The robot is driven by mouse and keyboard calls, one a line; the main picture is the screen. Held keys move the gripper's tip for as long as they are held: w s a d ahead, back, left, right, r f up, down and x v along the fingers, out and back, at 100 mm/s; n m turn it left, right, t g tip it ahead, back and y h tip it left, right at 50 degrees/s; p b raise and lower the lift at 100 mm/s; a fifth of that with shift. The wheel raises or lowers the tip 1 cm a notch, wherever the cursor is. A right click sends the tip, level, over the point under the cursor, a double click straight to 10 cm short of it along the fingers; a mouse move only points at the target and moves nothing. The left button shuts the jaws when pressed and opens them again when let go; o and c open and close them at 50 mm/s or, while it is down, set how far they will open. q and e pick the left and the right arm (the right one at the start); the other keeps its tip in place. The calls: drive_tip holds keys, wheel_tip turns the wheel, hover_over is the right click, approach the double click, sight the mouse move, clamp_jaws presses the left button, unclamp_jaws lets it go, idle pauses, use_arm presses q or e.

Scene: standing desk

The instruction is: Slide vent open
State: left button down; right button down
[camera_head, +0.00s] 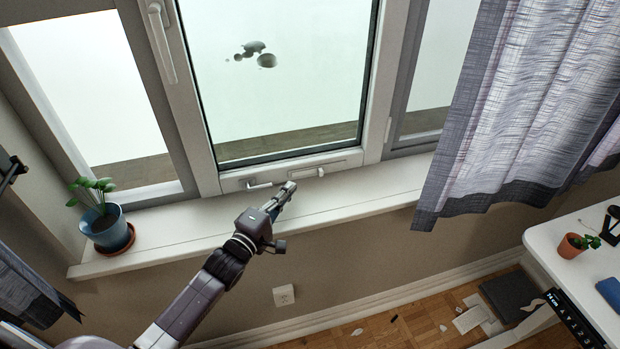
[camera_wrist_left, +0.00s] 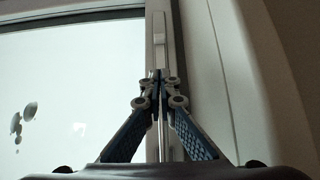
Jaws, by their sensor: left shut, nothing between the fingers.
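The vent (camera_head: 312,173) is a narrow pale strip set in the bottom rail of the middle window, with a small raised slider. In the left wrist view the vent (camera_wrist_left: 159,55) runs up and away along the frame, with a pale raised block near its far part. My right gripper is not in view.
A blue pot with a plant (camera_head: 107,229) stands at the left of the white sill (camera_head: 345,205). A grey curtain (camera_head: 510,110) hangs over the right of the window. A white desk (camera_head: 575,270) with a small potted plant (camera_head: 571,245) is at the right. The sill's middle is clear.

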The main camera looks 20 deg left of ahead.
sight(319, 168)
use_arm(q)
drive_tip(key=w, duration=0.3)
drive_tip(key=shift+w+d+r, duration=0.1)
drive_tip(key=shift+w+d, duration=0.1)
drive_tip(key=shift+d, duration=0.1)
drive_tip(key=w+d, duration=0.2)
drive_tip(key=shift+d+p, duration=0.35)
drive_tip(key=shift+w+d, duration=0.3)
drive_tip(key=shift+d, duration=0.1)
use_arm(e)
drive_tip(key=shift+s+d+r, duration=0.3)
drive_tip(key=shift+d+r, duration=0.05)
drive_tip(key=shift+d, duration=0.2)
